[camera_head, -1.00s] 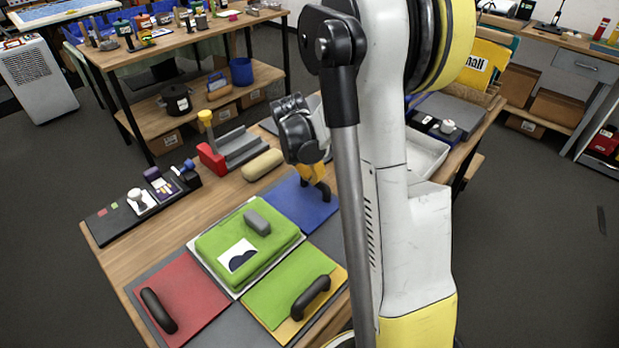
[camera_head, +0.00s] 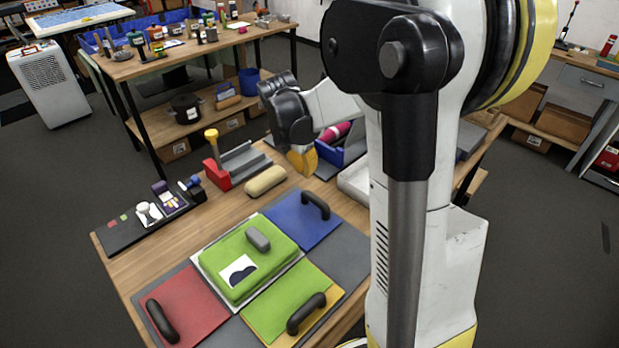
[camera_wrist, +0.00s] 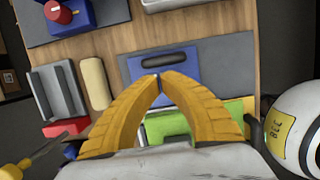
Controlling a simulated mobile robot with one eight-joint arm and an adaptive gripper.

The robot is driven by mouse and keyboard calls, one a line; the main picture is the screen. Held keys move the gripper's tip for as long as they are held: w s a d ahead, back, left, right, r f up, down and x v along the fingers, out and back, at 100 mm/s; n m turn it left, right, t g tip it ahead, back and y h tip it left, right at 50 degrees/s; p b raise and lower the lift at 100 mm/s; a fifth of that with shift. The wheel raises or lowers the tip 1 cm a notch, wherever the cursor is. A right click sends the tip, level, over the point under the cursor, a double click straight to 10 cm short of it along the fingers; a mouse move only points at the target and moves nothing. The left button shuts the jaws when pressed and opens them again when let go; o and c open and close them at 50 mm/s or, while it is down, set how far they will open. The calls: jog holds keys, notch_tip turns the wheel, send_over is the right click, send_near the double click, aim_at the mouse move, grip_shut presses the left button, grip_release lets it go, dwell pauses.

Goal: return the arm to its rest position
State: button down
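My gripper (camera_head: 303,160) hangs above the back part of the wooden table, near the blue bin, with my white and black arm reaching in from the right. In the wrist view its two yellow fingers (camera_wrist: 159,77) curve together and their tips meet or nearly meet, with nothing seen between them. Below it lie a blue board (camera_head: 300,222) with a black handle, a green pad (camera_head: 240,262) with a grey block and a white picture card on it, a red board (camera_head: 192,300) and a green-and-yellow board (camera_head: 285,290) with handles.
A red and grey fixture (camera_head: 235,168) and a tan roll (camera_head: 265,181) stand left of my gripper. A blue bin (camera_head: 350,150) holds a pink item. A dark tray (camera_head: 125,232) lies at the table's left edge. Another workbench (camera_head: 180,48) stands behind.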

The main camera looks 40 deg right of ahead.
jog(key=s+a+m+t+y+b, duration=0.1)
jog(key=s+a+m+t+b, duration=0.2)
jog(key=s+a+m, duration=0.4)
jog(key=s+a+m+t+y+b, duration=0.2)
jog(key=s+a+m+b, duration=0.3)
jog(key=s+a+m, duration=0.3)
jog(key=a+m+t, duration=0.1)
jog(key=a+m, duration=0.3)
jog(key=a, duration=0.1)
jog(key=shift+r+m+t, duration=0.2)
jog(key=shift+m+t, duration=0.1)
jog(key=shift+t, duration=0.1)
